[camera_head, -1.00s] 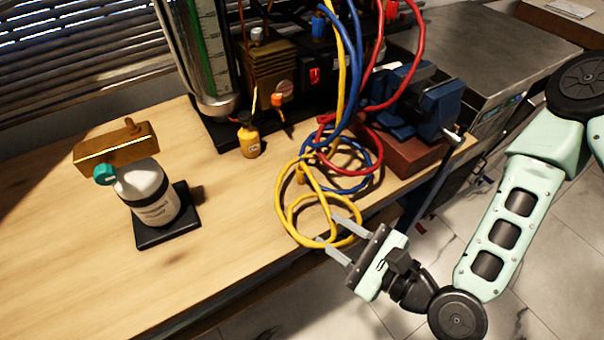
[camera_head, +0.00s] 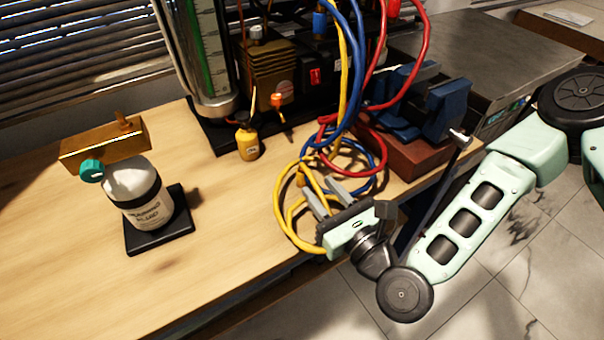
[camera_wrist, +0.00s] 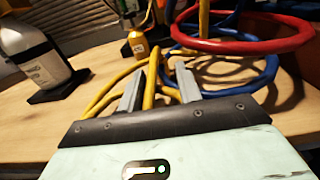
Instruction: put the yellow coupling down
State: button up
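The yellow hose (camera_head: 281,215) lies in loops at the front edge of the bench. A small amber-yellow piece (camera_head: 301,179) stands among the loops, just beyond my fingertips; I cannot tell for sure that it is the yellow coupling. My gripper (camera_head: 322,190) is over the loops, with its two grey fingers apart. In the wrist view, a length of yellow hose (camera_wrist: 152,76) passes between the fingers, with gaps beside it. Nothing is visibly clamped. The hose's lower part is hidden behind the gripper body.
Blue hose (camera_head: 372,160) and red hose (camera_head: 377,143) loops lie right behind. A blue vise (camera_head: 447,108) on a reddish-brown block stands to the right. An amber oil bottle (camera_head: 248,143) and a white bottle on a black pad (camera_head: 185,222) stand left. The front-left bench is clear.

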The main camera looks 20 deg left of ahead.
aim_at(304, 169)
jog(key=shift+x, duration=0.9)
jog(key=shift+r+p+x, duration=0.15)
jog(key=shift+p+x, duration=0.2)
jog(key=shift+x, duration=1)
jog(key=shift+r+p+x, duration=0.15)
jog(key=shift+p+x, duration=0.15)
jog(key=shift+x, duration=1.05)
jog(key=shift+a, duration=0.1)
grip_shut()
